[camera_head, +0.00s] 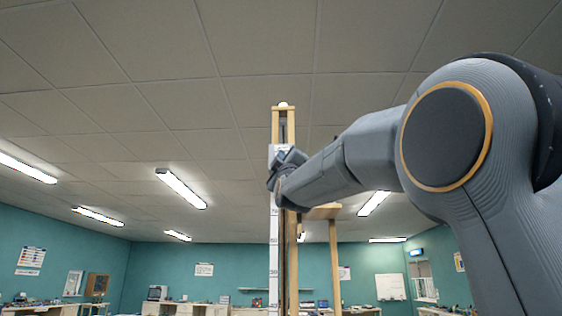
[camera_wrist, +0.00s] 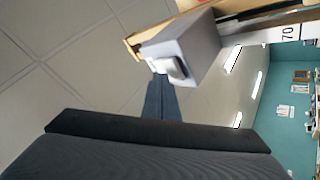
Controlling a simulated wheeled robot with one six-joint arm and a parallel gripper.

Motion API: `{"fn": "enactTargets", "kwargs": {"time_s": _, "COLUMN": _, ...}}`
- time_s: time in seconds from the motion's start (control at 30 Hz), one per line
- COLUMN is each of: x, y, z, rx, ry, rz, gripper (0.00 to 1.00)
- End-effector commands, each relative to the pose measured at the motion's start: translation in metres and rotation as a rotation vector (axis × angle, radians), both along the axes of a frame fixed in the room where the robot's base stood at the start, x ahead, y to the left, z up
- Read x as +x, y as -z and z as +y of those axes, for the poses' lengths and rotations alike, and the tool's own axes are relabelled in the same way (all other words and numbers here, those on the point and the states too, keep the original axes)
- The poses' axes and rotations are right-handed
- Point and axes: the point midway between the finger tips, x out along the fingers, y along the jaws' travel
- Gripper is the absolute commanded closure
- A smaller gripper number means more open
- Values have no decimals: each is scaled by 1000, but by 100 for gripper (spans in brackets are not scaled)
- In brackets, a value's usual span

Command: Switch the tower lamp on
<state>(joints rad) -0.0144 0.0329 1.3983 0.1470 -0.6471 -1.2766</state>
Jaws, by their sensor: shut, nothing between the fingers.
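The wooden tower (camera_head: 276,120) stands upright in the middle of the head view, with a small pale dome, the lamp (camera_head: 283,104), on top. I cannot tell whether it is lit. In the wrist view a grey switch box (camera_wrist: 190,45) is fixed to the wood, with a pale rocker switch (camera_wrist: 172,68) on its face. My gripper (camera_wrist: 157,78) is shut and empty, its fingertips close to the rocker. I cannot tell whether they touch it. In the head view my gripper (camera_head: 283,160) is at the upper part of the tower, partly hiding the box.
A white scale strip (camera_head: 273,260) with numbers runs up the tower's left side. A wooden side frame (camera_head: 334,260) stands just right of the tower. Workbenches (camera_head: 180,309) line the far teal walls. The air left of the tower is clear.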

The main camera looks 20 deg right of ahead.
Motion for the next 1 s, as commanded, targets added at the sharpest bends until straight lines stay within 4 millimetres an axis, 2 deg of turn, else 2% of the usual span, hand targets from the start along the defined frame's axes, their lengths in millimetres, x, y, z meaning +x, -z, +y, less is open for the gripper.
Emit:
{"fn": "enactTargets", "kwargs": {"time_s": 0.27, "x": -2, "y": -1, "z": 1, "rx": 0, "ry": 0, "rz": -1, "gripper": 100}}
{"fn": "enactTargets", "kwargs": {"time_s": 0.83, "x": -49, "y": -1, "z": 16, "rx": 0, "ry": -1, "rz": -4, "gripper": 100}}
{"fn": "enactTargets", "kwargs": {"time_s": 1.0, "x": -57, "y": 0, "z": 19, "rx": 0, "ry": 0, "rz": -1, "gripper": 100}}
